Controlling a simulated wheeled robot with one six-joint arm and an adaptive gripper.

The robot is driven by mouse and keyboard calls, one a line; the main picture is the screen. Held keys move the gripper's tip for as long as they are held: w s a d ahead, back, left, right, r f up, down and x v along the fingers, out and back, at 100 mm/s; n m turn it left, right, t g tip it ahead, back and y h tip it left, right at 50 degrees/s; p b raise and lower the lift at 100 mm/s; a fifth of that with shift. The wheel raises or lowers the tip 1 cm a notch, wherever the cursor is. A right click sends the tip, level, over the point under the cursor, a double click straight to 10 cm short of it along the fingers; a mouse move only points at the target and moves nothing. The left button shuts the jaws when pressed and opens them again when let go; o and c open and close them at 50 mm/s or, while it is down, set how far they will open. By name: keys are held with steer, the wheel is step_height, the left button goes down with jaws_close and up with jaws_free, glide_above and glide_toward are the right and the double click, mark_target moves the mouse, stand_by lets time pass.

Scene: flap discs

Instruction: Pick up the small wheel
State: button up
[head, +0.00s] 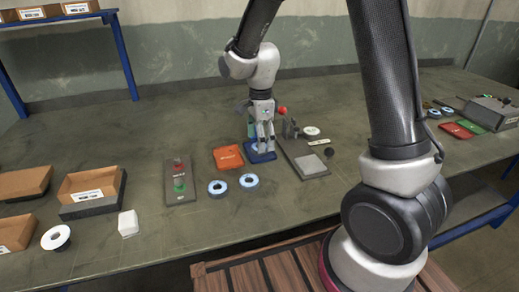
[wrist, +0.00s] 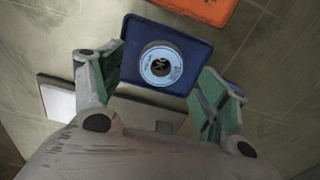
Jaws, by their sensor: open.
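A small wheel (wrist: 161,65), a light-blue ring with a dark centre, lies flat on a blue square tray (wrist: 192,82) in the wrist view. The tray also shows in the head view (head: 262,157), where my gripper hides most of the wheel. My gripper (head: 265,141) points down over the tray. In the wrist view my gripper (wrist: 168,76) is open, with one green-padded finger on each side of the wheel and nothing held between them. Two similar blue-and-white wheels, one at the left (head: 217,187) and one at the right (head: 249,181), lie on the table in front of the tray.
An orange-red tray (head: 228,158) lies just left of the blue tray. A grey board (head: 312,166) with upright parts stands close on the right. A panel with red and green knobs (head: 180,190) and cardboard bins (head: 92,184) are further left.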

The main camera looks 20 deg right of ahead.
step_height(320, 180, down, 2)
steer(key=shift+f, duration=0.1)
steer(key=shift+c, duration=0.2)
steer(key=c, duration=1.1)
